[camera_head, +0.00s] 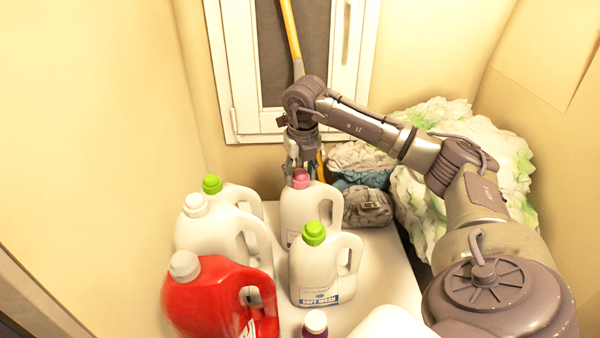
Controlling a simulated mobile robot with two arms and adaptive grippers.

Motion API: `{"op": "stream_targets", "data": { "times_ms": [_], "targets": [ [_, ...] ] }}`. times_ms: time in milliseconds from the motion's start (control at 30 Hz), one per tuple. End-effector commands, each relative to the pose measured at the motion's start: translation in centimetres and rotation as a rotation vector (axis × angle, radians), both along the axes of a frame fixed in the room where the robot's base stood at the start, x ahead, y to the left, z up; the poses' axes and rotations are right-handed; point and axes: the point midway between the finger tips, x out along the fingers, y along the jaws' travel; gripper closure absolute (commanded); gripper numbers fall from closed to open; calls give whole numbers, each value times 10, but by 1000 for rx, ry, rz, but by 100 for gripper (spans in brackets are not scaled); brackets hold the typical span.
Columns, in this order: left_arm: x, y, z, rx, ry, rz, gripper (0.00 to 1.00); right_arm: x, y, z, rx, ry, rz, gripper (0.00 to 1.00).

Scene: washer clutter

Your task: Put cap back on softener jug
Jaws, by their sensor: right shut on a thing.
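A pink cap (300,176) is at the mouth of a white jug (307,212) in the middle of the group, which I take for the softener jug. My right gripper (301,168) points down from above and behind this jug and is shut on the pink cap. The cap looks upright and in line with the neck; I cannot tell whether it is seated or just above it. The jug stands upright, its lower front partly hidden by a green-capped jug. My left gripper is not in view.
A white "Soft Wash" jug with a green cap (318,272) stands in front. White jugs (226,238) and a red jug (215,298) crowd the left. A small dark bottle (315,325) is at the front. Folded cloths (362,205) and a leafy-patterned bundle (455,140) lie behind right.

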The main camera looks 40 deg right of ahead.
Motion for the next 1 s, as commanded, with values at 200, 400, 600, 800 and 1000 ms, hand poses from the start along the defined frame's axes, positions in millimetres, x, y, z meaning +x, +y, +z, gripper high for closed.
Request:
{"op": "stream_targets", "data": {
  "times_ms": [200,400,600,800,1000],
  "targets": [
    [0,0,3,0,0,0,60,0,1,0,0,3,-125,87],
    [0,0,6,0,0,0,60,0,1,-1,0,3,-281,87],
    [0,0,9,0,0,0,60,-1,1,-1,0,5,-484,87],
    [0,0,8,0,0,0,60,-1,1,-2,1,4,-496,87],
    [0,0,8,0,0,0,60,0,1,-2,0,4,-495,22]
  ]
}}
